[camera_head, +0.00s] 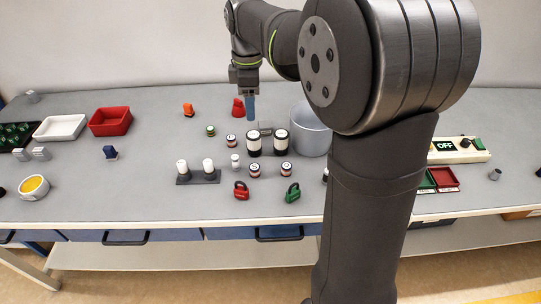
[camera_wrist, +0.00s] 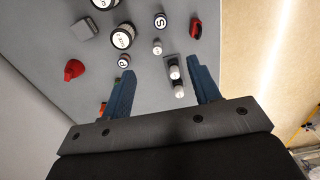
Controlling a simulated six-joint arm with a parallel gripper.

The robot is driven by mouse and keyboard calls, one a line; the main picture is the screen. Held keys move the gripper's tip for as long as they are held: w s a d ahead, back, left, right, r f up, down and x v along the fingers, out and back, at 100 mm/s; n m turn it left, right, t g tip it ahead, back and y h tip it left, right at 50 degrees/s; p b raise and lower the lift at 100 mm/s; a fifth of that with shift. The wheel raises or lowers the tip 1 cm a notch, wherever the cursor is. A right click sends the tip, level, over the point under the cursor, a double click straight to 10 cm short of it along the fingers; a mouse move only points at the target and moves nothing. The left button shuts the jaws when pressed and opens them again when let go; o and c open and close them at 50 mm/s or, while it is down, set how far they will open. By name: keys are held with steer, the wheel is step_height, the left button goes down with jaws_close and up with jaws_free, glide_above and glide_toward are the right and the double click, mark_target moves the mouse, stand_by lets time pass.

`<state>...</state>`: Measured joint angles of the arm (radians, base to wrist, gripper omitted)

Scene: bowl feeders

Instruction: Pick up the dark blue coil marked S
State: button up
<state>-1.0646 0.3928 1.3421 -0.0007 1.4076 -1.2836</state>
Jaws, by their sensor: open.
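The dark blue coil marked S (camera_wrist: 161,20) stands upright near the top of the wrist view, its round white top showing the letter. In the head view a small coil (camera_head: 255,169), which appears to be the same one, stands in the middle of the table. My gripper (camera_head: 250,116) is above the table's back part, behind the coil, pointing down. In the wrist view my gripper (camera_wrist: 162,72) has its two blue fingers wide apart with nothing held. The coil lies beyond the fingertips, apart from them.
A similar coil (camera_wrist: 124,61) is by the left fingertip. A small white-topped piece (camera_wrist: 157,47) and a holder with two white cylinders (camera_head: 198,178) stand near the S coil. A red padlock (camera_head: 241,191), two large cylinders (camera_head: 253,145) and another coil (camera_head: 286,169) surround it. A grey bucket (camera_head: 311,135) stands right.

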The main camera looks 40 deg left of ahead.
step_height(320, 180, down, 8)
steer(key=a+r+m+h, duration=0.1)
steer(key=a+m+h, duration=0.1)
steer(key=m, duration=0.6)
glide_above(254, 167)
steer(key=f, duration=1.2)
steer(key=shift+w+a+f, duration=0.2)
steer(key=shift+w+a, duration=0.05)
steer(key=shift+w, duration=0.1)
steer(key=shift+s+d+f, duration=0.15)
steer(key=shift+f, duration=1.15)
steer(key=shift+s+d+f, duration=0.15)
steer(key=shift+f, duration=1.15)
steer(key=c, duration=1.1)
steer(key=shift+o, duration=0.2)
steer(key=shift+r, duration=0.1)
